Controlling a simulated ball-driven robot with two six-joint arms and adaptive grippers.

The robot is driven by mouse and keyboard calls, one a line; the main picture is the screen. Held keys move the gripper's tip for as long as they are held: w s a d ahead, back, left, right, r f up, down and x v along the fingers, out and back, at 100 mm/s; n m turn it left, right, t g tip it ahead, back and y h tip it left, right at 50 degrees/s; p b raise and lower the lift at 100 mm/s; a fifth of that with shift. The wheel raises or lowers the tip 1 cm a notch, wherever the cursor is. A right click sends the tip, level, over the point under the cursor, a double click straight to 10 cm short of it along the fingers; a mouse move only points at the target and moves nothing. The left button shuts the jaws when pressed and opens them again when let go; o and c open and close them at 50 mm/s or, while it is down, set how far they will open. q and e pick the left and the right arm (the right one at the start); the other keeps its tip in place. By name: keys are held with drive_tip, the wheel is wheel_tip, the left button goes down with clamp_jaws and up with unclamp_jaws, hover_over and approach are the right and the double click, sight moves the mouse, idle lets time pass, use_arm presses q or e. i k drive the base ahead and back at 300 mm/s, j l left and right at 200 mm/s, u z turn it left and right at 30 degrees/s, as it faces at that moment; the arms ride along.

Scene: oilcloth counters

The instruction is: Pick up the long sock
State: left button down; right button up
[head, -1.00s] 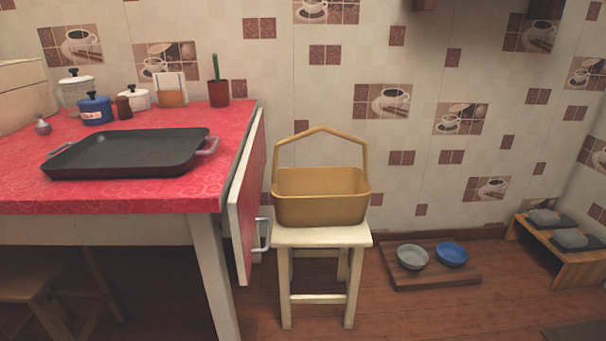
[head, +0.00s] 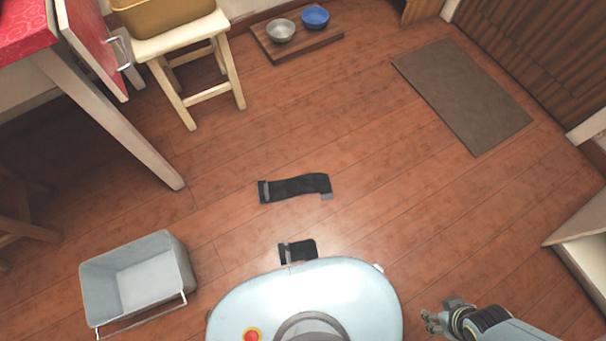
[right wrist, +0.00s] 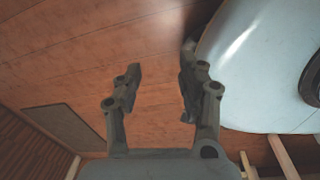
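A long black sock (head: 296,188) with grey ends lies flat on the wooden floor in the middle of the head view. A shorter black sock (head: 298,250) lies nearer to me, just beyond the front edge of my pale base, which may hide part of it. My right gripper (head: 432,322) is low at the right of my base, apart from both socks. In the right wrist view the right gripper (right wrist: 160,88) is open and empty, with bare floor beyond its fingers. My left gripper is not in view.
A grey bin (head: 140,280) stands at left. A stool (head: 185,40) carrying a yellow basket, the red table (head: 25,30), and a wooden tray (head: 300,42) with two bowls are at the back. A brown mat (head: 460,95) lies at right. Floor around the long sock is clear.

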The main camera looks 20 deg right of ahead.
sight(278, 191)
drive_tip(key=k+l, duration=0.35)
drive_tip(key=i+u, duration=0.35)
drive_tip(key=u, duration=0.15)
drive_tip(key=i+l+u, duration=0.25)
drive_tip(key=u, duration=0.25)
drive_tip(key=i+l, duration=0.05)
